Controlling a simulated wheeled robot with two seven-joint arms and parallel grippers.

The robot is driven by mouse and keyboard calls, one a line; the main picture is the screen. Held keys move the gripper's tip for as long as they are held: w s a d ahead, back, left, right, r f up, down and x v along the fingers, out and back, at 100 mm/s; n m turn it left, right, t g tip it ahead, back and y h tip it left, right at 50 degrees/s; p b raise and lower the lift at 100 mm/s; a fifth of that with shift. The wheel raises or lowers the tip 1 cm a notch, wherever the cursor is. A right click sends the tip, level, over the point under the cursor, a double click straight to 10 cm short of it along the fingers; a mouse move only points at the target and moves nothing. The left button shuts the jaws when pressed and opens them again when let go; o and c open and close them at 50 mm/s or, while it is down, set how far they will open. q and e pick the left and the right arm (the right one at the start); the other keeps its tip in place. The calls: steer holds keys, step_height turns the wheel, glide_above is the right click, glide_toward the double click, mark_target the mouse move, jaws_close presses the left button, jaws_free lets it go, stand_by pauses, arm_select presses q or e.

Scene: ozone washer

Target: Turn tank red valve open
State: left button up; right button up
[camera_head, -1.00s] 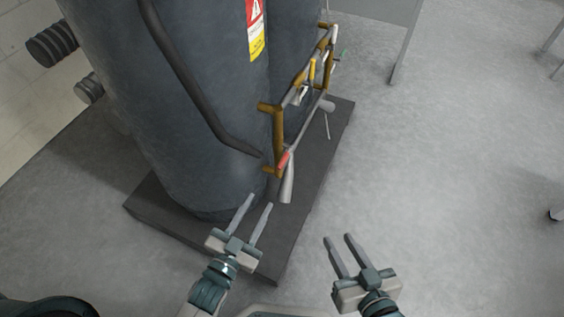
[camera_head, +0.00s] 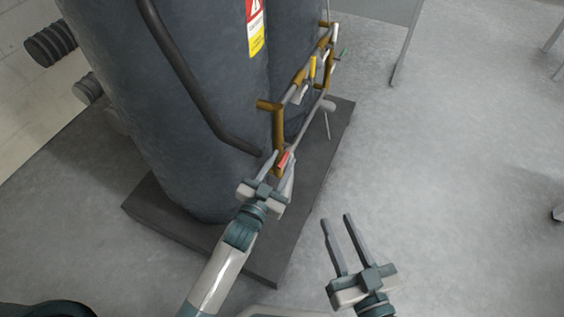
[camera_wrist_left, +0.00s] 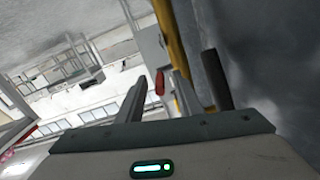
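The red valve handle (camera_head: 284,160) sits low on the yellow-brown pipework at the tank's base. My left gripper (camera_head: 281,158) is open, with its fingers reaching up to the handle. In the left wrist view the red handle (camera_wrist_left: 159,81) appears between the two spread fingers (camera_wrist_left: 156,85); I see no finger pressed on it, and how deep it lies between them is hard to tell. The dark tank (camera_head: 190,110) stands behind. My right gripper (camera_head: 336,219) is open and empty over the floor, right of the tank's base.
A yellow-brown pipe frame (camera_head: 278,125) with more valves runs up the tank's right side. A thick dark pipe (camera_head: 185,75) curves down the tank front, close to the left gripper. The tank stands on a dark plinth (camera_head: 255,262).

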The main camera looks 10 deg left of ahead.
arm_select(q)
steer(key=shift+w+d, duration=0.15)
steer(key=shift+w, duration=0.25)
jaws_close()
